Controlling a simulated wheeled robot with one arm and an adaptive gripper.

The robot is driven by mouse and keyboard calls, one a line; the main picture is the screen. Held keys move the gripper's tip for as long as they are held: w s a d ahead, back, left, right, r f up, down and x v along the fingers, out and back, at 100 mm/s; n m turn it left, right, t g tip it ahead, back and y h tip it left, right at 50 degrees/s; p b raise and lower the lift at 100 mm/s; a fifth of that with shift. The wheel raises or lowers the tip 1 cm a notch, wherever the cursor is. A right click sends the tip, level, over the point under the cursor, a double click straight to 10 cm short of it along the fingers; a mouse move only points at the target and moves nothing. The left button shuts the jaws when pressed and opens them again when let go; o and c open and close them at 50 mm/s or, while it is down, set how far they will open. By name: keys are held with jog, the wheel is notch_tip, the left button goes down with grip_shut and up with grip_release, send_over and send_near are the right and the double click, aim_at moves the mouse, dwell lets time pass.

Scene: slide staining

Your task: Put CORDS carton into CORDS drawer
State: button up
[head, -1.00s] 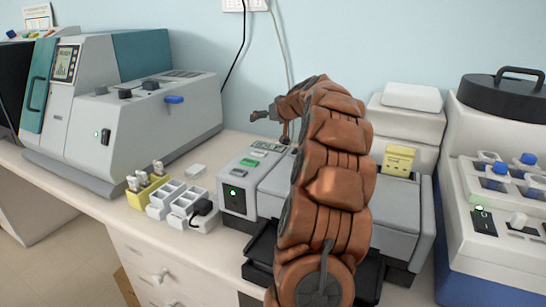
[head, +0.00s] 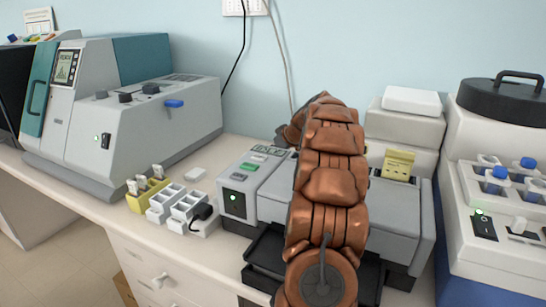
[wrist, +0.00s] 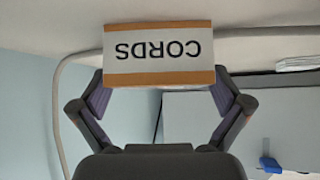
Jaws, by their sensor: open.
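The CORDS carton (wrist: 158,54) is white with orange-brown bands, and its lettering is upside down in the wrist view. My gripper (wrist: 160,80) is open, its two fingers spread toward the left and right ends of the carton. Whether the fingers touch it cannot be told. The carton is not seen in the head view, where my brown arm hides the gripper. White drawers (head: 160,278) with knobs are under the counter at the lower left of the head view. No CORDS label shows on them.
The counter (head: 82,202) holds a large grey-and-teal machine (head: 150,130) at left, a yellow slide rack (head: 148,190), white racks (head: 166,202), a grey device (head: 240,195) beside my arm, and a white-and-blue unit (head: 490,250) at right. A cable hangs on the wall.

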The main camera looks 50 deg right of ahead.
jog(key=shift+x, duration=1.2)
jog(key=shift+r, duration=0.1)
jog(key=c, duration=1)
